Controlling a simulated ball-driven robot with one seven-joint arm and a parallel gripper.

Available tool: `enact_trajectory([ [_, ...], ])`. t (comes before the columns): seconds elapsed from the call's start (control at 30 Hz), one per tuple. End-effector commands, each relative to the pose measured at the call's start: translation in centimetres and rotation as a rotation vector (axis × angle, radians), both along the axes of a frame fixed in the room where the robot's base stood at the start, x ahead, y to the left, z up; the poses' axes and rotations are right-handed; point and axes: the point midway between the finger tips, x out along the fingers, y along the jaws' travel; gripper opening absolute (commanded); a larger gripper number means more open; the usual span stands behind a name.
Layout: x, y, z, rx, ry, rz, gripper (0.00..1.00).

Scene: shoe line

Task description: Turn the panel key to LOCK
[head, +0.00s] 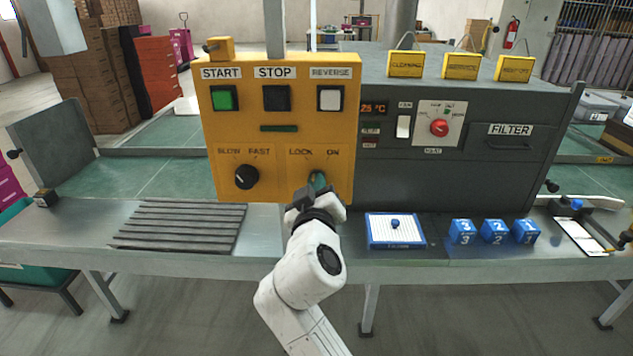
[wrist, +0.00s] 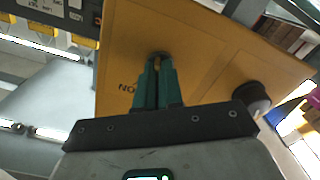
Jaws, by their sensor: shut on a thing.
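The yellow control panel (head: 281,130) stands over the bench, with the LOCK and ON labels at its lower right. My gripper (head: 319,182) reaches up to the key switch just below these labels. In the wrist view my gripper (wrist: 158,82) has its green fingers together at the panel face, shut on the key. The key itself is almost wholly hidden by the fingers, so its angle cannot be told. The ON label shows beside the fingers in the wrist view. The black SLOW/FAST knob (head: 246,176) is to the left; it also shows in the wrist view (wrist: 251,98).
START (head: 224,98), STOP (head: 276,98) and REVERSE (head: 330,98) buttons sit above. A grey machine (head: 465,180) with a red dial (head: 439,127) stands right. A white board in a blue frame (head: 395,243) and blue numbered blocks (head: 493,232) lie on the bench.

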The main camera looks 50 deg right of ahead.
Motion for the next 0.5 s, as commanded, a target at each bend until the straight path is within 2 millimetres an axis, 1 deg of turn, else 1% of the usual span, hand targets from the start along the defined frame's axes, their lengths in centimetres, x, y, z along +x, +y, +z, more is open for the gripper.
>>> enact_trajectory([
  [0.03, 0.11, -0.04, 0.43, -0.014, 0.008, 0.003, 0.0],
  [0.5, 0.15, 0.0, 0.35, -0.056, 0.059, 0.004, 0.0],
])
